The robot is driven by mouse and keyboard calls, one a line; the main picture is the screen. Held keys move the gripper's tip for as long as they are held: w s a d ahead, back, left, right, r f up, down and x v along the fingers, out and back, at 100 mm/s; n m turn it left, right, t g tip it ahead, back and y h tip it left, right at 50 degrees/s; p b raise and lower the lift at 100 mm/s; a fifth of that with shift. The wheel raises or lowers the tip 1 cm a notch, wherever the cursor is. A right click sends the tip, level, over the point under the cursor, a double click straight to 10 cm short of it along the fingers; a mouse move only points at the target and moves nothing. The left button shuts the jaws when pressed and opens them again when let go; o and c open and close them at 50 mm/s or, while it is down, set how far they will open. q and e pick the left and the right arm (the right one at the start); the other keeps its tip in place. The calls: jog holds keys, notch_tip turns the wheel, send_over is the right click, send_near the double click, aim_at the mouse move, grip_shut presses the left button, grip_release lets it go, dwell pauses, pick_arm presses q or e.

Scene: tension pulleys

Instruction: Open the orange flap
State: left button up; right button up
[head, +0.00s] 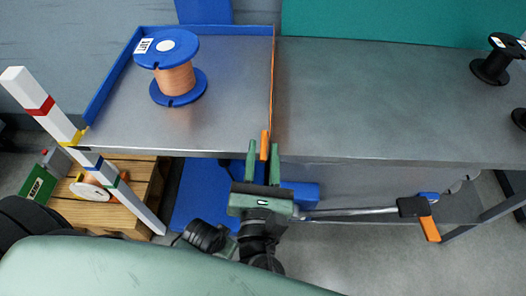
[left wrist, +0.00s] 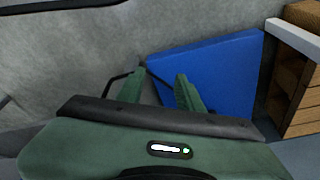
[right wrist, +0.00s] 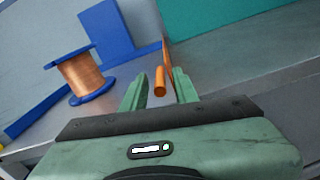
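The orange flap (head: 272,85) shows edge-on as a thin upright strip along the right side of the blue-walled bay on the metal table. Its orange handle (head: 265,145) sticks out at the table's front edge. My right gripper (head: 263,152) is open, with one finger on each side of the handle. The right wrist view shows the handle (right wrist: 160,80) between the fingertips, with gaps on both sides. My left gripper (left wrist: 160,88) is open and empty in its wrist view, facing a blue panel and grey floor. I cannot make it out in the head view.
A copper wire spool (head: 175,78) with blue flanges stands inside the bay, left of the flap. The metal table (head: 380,100) right of the flap is clear up to a black spool (head: 490,68). A striped post (head: 85,150) and wooden pallet (head: 140,205) stand at left.

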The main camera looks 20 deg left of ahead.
grip_shut()
